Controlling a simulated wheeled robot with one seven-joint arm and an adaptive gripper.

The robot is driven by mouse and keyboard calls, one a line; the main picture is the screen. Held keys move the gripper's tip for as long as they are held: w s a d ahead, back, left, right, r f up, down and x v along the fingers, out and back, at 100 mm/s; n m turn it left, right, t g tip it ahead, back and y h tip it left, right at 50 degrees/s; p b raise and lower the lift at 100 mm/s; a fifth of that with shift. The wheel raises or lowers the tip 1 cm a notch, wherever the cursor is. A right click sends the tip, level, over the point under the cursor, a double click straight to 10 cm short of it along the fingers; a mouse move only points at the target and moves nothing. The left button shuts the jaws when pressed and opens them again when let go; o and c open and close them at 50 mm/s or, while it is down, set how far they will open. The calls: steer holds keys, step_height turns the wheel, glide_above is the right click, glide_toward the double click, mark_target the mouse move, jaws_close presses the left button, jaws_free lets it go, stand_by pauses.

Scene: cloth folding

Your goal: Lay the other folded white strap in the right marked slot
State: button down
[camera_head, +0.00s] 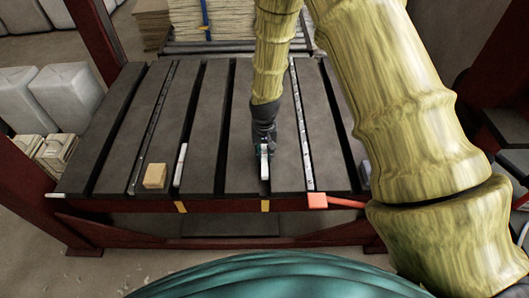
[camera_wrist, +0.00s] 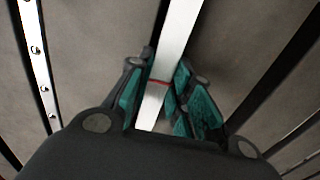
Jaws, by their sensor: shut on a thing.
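My gripper (camera_head: 264,150) points down over the front part of the slatted table (camera_head: 205,110). It is shut on a white strap (camera_head: 264,170). In the wrist view the strap (camera_wrist: 182,25) runs lengthwise between the teal fingers (camera_wrist: 160,100), with a thin red band across it. The strap lies along a dark slot, in line with the right yellow mark (camera_head: 265,206); whether it touches the slot's bottom is hidden. Another white strap (camera_head: 181,165) lies along the slot by the left yellow mark (camera_head: 181,207).
A wooden block (camera_head: 155,176) sits left of the left strap. An orange-headed tool (camera_head: 318,200) lies at the front right edge. Perforated metal strips (camera_head: 301,125) run along other slots. Red posts (camera_head: 93,40) stand beside the table. The left slats are mostly clear.

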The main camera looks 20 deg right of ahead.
mark_target(264, 153)
steer(key=shift+p, duration=0.35)
stand_by(0.3)
steer(key=c, duration=1.2)
jaws_free()
steer(key=shift+r, duration=0.1)
steer(key=shift+r+p, duration=3.4)
steer(key=shift+r, duration=0.45)
